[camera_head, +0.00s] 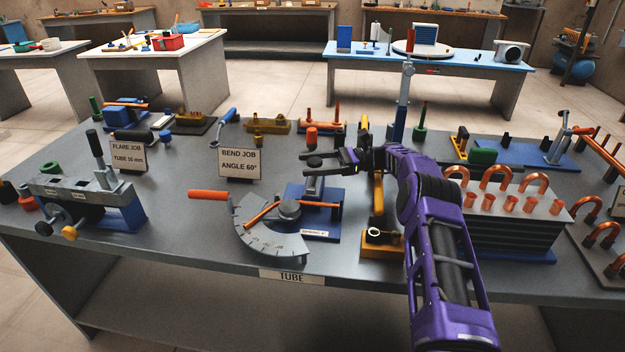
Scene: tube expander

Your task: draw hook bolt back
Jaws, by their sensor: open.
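My purple arm reaches in from the lower right, and my gripper (313,164) is open and empty, pointing left above the tube bender. The bender has a blue base (322,226), a grey graduated scale (266,238), a round grey former (289,209) and a handle with an orange grip (208,195). A copper tube (262,216) lies across the scale beside the former. An orange bar (318,204) sits on the right of the base. I cannot tell which bender part is the hook bolt; the gripper partly covers the area behind the former.
A "BEND JOB ANGLE 60°" sign (239,164) stands behind left. An orange-red knob (311,136) rises just behind my gripper. A yellow block (380,244) is right of the bender, then a rack of copper bends (512,222).

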